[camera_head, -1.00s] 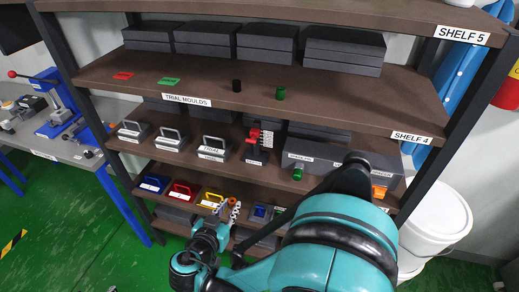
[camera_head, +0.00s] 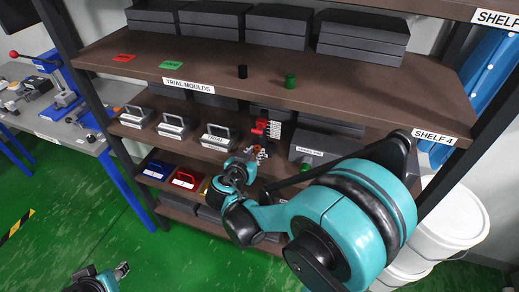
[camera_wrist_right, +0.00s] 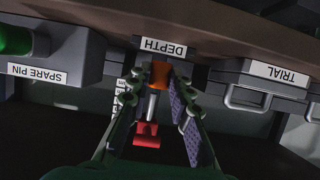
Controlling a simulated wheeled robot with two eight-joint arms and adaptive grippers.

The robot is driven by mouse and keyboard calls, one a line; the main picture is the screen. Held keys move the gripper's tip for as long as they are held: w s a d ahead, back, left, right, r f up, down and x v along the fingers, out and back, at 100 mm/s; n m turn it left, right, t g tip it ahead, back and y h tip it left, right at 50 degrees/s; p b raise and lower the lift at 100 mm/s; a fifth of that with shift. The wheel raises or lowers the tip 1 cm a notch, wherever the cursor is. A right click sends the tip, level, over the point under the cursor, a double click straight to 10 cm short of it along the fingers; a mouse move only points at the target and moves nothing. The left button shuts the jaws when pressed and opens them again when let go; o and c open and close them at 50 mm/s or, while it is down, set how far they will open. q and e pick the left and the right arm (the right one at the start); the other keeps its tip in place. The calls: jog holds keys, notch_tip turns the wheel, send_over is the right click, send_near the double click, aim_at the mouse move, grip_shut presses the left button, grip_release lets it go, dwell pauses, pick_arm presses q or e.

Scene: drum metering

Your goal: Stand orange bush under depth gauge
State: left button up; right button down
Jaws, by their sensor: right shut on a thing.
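The orange bush (camera_wrist_right: 160,75) is between the fingertips of my right gripper (camera_wrist_right: 158,88), which is shut on it. In the head view this gripper (camera_head: 254,154) is just in front of and below the depth gauge (camera_head: 260,127), on the shelf under TRIAL MOULDS. The gauge's red part and metal rod also show in the right wrist view (camera_wrist_right: 147,136), beyond the fingers, near the DEPTH label (camera_wrist_right: 163,47). The fingers partly hide the gauge, and I cannot tell whether the bush touches it. My left gripper (camera_head: 122,270) is low at the left, small, its jaws unclear.
The TRIAL mould (camera_wrist_right: 270,85) and the SPARE PIN block (camera_wrist_right: 65,65) flank the gauge. The upper shelf edge (camera_head: 250,98) overhangs the gauge. A black bush (camera_head: 242,72) and a green one (camera_head: 290,81) stand on that upper shelf.

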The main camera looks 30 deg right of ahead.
aim_at(259, 147)
jog(key=w+d, duration=0.1)
jog(key=w+d+b, duration=0.1)
jog(key=d, duration=0.1)
jog(key=shift+w+d, duration=0.25)
jog(key=shift+w, duration=0.15)
jog(key=shift+a+f+b, duration=0.1)
jog(key=shift+f+b, duration=0.35)
jog(key=shift+f, duration=0.4)
jog(key=shift+r, duration=0.1)
jog(key=c, duration=1.4)
grip_release()
